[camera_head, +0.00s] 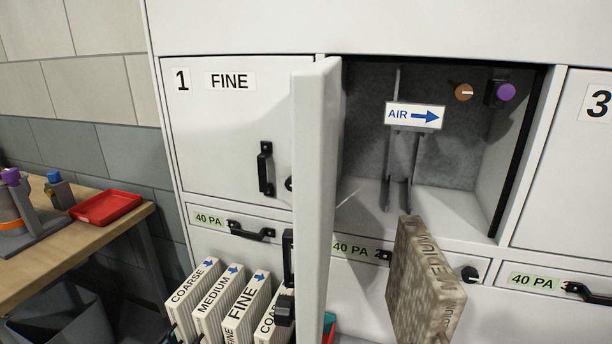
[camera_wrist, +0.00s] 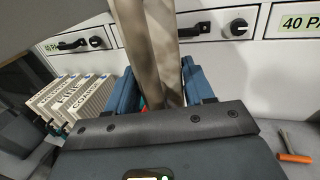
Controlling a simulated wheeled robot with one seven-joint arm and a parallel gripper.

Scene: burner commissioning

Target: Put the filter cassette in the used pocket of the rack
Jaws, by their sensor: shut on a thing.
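The filter cassette (camera_head: 425,285) is a dirty brown, mottled slab marked MEDIUM. It is held upright, slightly tilted, in front of the open middle compartment. In the wrist view the cassette (camera_wrist: 163,40) stands between the blue fingers of my gripper (camera_wrist: 163,80), which is shut on it. The head view does not clearly show my gripper. The rack's row of white cassettes (camera_head: 225,305), marked COARSE, MEDIUM and FINE, is at lower left. They also show at left in the wrist view (camera_wrist: 75,100). The open door partly hides the row, and I cannot make out the used pocket.
The open door (camera_head: 315,200) stands out between the rack cassettes and the held cassette. The open compartment (camera_head: 450,205) has an AIR arrow sign (camera_head: 414,116) and an empty holder. A wooden bench (camera_head: 100,225) with a red tray (camera_head: 106,207) is at left. An orange-handled tool (camera_wrist: 295,157) lies at lower right.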

